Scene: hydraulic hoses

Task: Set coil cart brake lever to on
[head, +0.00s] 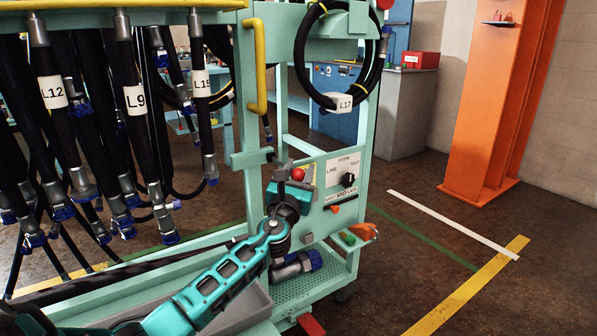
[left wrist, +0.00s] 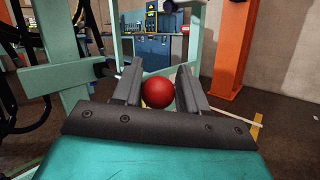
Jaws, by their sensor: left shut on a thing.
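The coil cart (head: 345,250) is a pale green frame hung with hoses. A red ball knob (head: 298,174) shows at the cart's end post, left of the panel; I take it for the brake lever's knob. My left gripper (head: 293,181) reaches up to it from below. In the left wrist view the red knob (left wrist: 158,92) sits between the two dark fingers of my left gripper (left wrist: 156,85), which is shut on it. My right gripper is not in view.
A panel (head: 335,178) with a black dial (head: 348,180) is right of the knob. Labelled hoses (head: 135,97) hang at left; a coiled hose with tag L17 (head: 339,102) hangs above. A yellow handle (head: 259,65) juts from the frame. Floor right of the cart is open, before an orange column (head: 490,100).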

